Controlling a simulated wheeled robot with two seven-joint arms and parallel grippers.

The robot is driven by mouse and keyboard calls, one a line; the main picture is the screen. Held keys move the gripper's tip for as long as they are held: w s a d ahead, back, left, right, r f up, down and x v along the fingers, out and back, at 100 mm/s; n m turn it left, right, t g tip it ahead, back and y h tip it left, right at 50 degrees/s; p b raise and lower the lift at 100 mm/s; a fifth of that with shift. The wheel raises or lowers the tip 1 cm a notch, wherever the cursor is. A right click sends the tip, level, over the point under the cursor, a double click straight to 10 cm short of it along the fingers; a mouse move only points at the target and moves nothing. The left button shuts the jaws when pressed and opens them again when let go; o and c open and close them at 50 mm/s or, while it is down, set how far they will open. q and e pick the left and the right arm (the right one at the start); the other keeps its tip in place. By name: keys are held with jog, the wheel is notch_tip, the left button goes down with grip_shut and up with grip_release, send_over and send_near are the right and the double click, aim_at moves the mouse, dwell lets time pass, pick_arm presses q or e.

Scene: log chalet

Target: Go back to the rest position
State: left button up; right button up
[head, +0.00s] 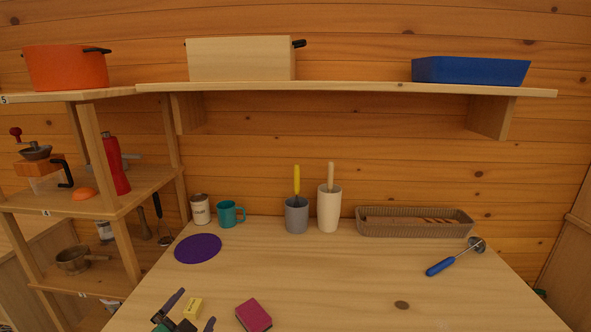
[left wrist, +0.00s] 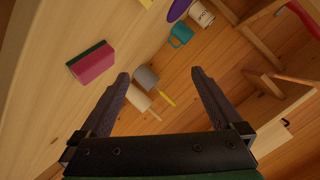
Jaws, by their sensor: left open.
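My left gripper (head: 190,314) is at the bottom of the head view, low over the front left of the wooden table (head: 330,285). Its two dark fingers are spread apart. In the left wrist view the fingers (left wrist: 160,82) are also wide apart with nothing between their tips. A small yellow block (head: 193,308) shows close by the left gripper in the head view; whether they touch I cannot tell. A magenta sponge with a dark green side (head: 254,315) lies to its right, apart from it. My right gripper is in neither view.
A purple disc (head: 198,248), teal mug (head: 229,213), white can (head: 200,209), grey cup (head: 297,214), cream cup (head: 329,208) and brown basket (head: 415,222) stand towards the back. A blue-handled tool (head: 447,263) lies right. A shelf rack (head: 110,205) stands left. The table's middle is clear.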

pick_arm(q)
jog(key=s+a+f+n+g+h, duration=0.15)
jog(key=s+f+n+g, duration=0.7)
jog(key=s+f, duration=0.9)
jog(key=s+f+m+g, duration=0.2)
jog(key=s+f+g, duration=0.15)
jog(key=f, duration=2.05)
jog(key=s+a+f, duration=0.3)
jog(key=s+f, duration=0.9)
jog(key=s, duration=0.4)
jog(key=shift+s+g+y, duration=0.15)
jog(key=shift+g+y, duration=0.2)
jog(key=shift+g, duration=0.05)
jog(key=shift+a+f+m, duration=0.1)
jog(key=shift+m, duration=0.15)
